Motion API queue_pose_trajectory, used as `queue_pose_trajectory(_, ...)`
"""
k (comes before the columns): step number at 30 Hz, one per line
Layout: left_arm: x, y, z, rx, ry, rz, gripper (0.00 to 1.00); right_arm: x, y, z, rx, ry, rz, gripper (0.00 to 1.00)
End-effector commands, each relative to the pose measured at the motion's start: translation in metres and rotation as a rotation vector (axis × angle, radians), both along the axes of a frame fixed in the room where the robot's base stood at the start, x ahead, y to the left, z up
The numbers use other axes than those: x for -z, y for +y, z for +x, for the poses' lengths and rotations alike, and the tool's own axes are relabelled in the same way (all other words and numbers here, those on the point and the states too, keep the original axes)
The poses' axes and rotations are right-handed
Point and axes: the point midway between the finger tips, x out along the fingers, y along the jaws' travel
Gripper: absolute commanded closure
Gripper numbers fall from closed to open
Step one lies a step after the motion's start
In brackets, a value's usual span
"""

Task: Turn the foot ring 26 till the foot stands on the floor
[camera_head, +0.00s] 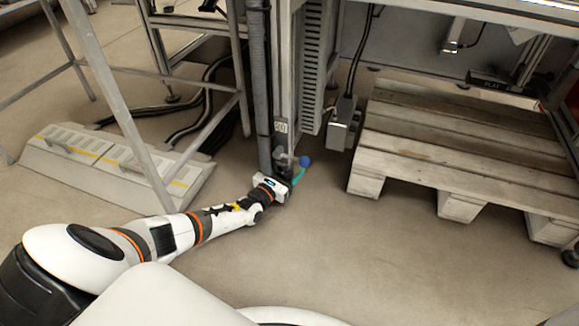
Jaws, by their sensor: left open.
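My left gripper (289,175) is low at the foot of the upright machine post (285,60), just above the floor. It is open, with its tips close to a small dark fitting (285,158) at the post's lower end. A teal piece (298,175) and a blue round knob (305,160) show right beside the tips. A small pale label (281,127) sits on the post above; its writing is too small to read surely. The foot ring itself is too small and partly covered to make out, and whether the foot touches the floor cannot be told. My right gripper is not in view.
A wooden pallet (420,145) lies to the right under the machine. A grey box on a cable (344,125) hangs near the post. At left are a cable ramp (75,160), black cables (190,130) and a slanted metal frame leg (125,110). The front floor is clear.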

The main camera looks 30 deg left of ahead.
Motion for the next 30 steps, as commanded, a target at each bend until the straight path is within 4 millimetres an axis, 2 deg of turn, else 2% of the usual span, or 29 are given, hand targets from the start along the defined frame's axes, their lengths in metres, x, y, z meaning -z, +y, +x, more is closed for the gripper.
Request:
queue_pose_trajectory(1, -0.004, 0.001, -0.009, 0.001, 0.005, 0.001, 0.3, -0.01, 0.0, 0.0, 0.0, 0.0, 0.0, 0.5)
queue_pose_trajectory(6, -0.006, 0.002, -0.045, 0.001, 0.006, 0.0, 0.3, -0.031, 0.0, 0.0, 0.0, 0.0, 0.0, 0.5)
queue_pose_trajectory(12, -0.004, 0.003, -0.085, 0.002, 0.004, 0.001, 0.3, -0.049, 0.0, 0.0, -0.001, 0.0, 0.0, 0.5)
queue_pose_trajectory(15, -0.003, 0.003, -0.099, 0.002, 0.003, 0.0, 0.3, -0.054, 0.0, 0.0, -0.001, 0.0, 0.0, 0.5)
queue_pose_trajectory(21, -0.001, 0.004, -0.11, 0.001, 0.0, 0.0, 0.3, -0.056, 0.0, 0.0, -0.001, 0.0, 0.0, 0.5)
queue_pose_trajectory(30, -0.001, 0.004, -0.11, 0.001, 0.0, 0.0, 0.3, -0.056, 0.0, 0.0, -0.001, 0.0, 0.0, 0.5)
